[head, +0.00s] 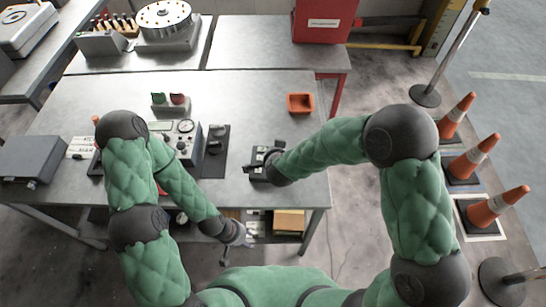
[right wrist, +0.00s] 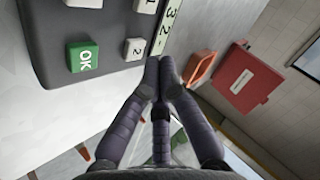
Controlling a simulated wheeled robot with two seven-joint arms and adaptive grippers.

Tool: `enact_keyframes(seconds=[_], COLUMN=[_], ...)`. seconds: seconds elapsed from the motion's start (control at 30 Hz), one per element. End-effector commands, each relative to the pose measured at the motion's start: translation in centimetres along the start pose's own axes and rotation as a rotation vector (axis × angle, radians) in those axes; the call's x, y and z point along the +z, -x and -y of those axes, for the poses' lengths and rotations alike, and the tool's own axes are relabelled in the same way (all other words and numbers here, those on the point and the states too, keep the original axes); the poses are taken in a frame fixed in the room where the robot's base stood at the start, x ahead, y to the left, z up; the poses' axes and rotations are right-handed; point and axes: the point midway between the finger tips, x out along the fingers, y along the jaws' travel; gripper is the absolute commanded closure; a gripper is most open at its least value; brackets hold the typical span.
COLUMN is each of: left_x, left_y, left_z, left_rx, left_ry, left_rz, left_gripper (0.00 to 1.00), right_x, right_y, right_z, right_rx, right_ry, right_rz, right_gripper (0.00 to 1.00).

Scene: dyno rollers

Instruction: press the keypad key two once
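The keypad (right wrist: 45,40) is a dark block with raised keys, at the upper left of the right wrist view. Its key two (right wrist: 134,48) is a pale key marked 2, beside a green OK key (right wrist: 83,56). My right gripper (right wrist: 158,66) has its dark fingers drawn together, with nothing seen between them. Its tips are just right of key two in that view; I cannot tell whether they touch the keypad. In the head view my right gripper (head: 262,166) hides most of the keypad. My left gripper (head: 240,236) hangs at the table's front edge, too small to read.
A pale strip marked 3 and 2 (right wrist: 170,20) runs along the keypad. An orange tray (head: 300,103) lies behind it on the table, and a red box (head: 323,20) stands farther back. A gauge unit (head: 183,140) stands left of the keypad. Traffic cones (head: 470,160) stand right.

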Motion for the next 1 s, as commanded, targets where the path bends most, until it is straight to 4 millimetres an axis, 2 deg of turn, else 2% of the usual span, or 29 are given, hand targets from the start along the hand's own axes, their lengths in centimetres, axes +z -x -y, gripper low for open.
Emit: enact_keyframes(seconds=[0.5,1.0], left_x=[0.1,0.2], left_y=[4.3,4.3], left_z=[-1.5,-1.5], left_rx=[0.000,0.000], left_ry=[0.000,0.000], left_rz=[0.000,0.000], left_gripper=[0.60,0.60], right_x=[-2.4,-2.4], right_y=[3.2,3.3], right_z=[2.4,2.4], right_rx=[-0.001,0.000], right_ry=[0.000,0.000], right_rz=[-0.001,0.000], right_gripper=[1.00,1.00])
